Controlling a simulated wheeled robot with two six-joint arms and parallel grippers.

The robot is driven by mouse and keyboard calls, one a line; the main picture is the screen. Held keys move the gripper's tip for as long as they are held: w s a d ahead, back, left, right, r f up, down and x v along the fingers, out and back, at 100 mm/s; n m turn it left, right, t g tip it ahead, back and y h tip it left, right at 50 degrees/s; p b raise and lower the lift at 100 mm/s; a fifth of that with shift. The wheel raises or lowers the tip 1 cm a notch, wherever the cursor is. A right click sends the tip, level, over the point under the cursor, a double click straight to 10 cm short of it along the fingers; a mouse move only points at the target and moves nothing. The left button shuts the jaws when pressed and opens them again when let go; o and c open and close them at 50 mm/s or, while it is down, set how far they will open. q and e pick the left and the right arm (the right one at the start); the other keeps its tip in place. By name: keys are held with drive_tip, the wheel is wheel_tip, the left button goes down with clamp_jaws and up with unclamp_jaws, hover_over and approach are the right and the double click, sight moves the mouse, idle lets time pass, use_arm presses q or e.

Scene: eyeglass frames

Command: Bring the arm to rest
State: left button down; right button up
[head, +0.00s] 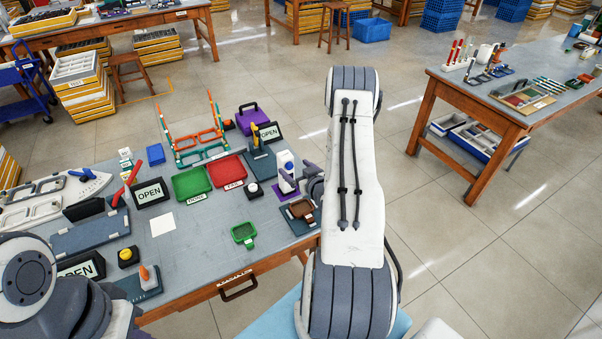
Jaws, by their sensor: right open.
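My right arm reaches over the table's right end. My right gripper (291,182) is open, low over the right side of the table near a white device (284,160); whether it touches anything is unclear. A brown eyeglass part (301,209) lies on a dark pad just below it. A green eyeglass part (243,234) lies near the front edge. Orange and teal eyeglass frames (199,137) stand with their temples up at the back. My left arm shows at the lower left; its gripper is out of view.
A green tray (191,184) and a red tray (229,172) sit mid-table. OPEN signs (151,193), a yellow button (126,254) and a purple case (252,118) stand around them. The table (200,245) has bare room in front of the trays.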

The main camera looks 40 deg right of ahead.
drive_tip(key=v, duration=0.4)
drive_tip(key=shift+a, duration=0.1)
drive_tip(key=shift+r, duration=0.1)
drive_tip(key=w+a+r+n+g+y, duration=0.35)
drive_tip(key=w+a, duration=0.35)
drive_tip(key=a, duration=0.3)
drive_tip(key=s+a+r+n+g, duration=0.1)
drive_tip(key=a+r+g, duration=0.15)
drive_tip(key=a, duration=0.45)
drive_tip(key=s+a+r+n+g, duration=0.1)
drive_tip(key=a+r+n, duration=0.15)
drive_tip(key=a, duration=0.45)
drive_tip(key=s+a+r+n+g, duration=0.1)
drive_tip(key=s+a+r+g, duration=0.35)
drive_tip(key=s+a, duration=0.75)
drive_tip(key=s+a+r+n+g, duration=0.1)
drive_tip(key=s+a+r, duration=0.1)
drive_tip(key=s, duration=0.6)
drive_tip(key=s+a+r+n+g, duration=0.1)
drive_tip(key=s+r, duration=0.3)
drive_tip(key=s, duration=0.4)
drive_tip(key=shift+a+g+y, duration=0.35)
drive_tip(key=shift+a, duration=0.15)
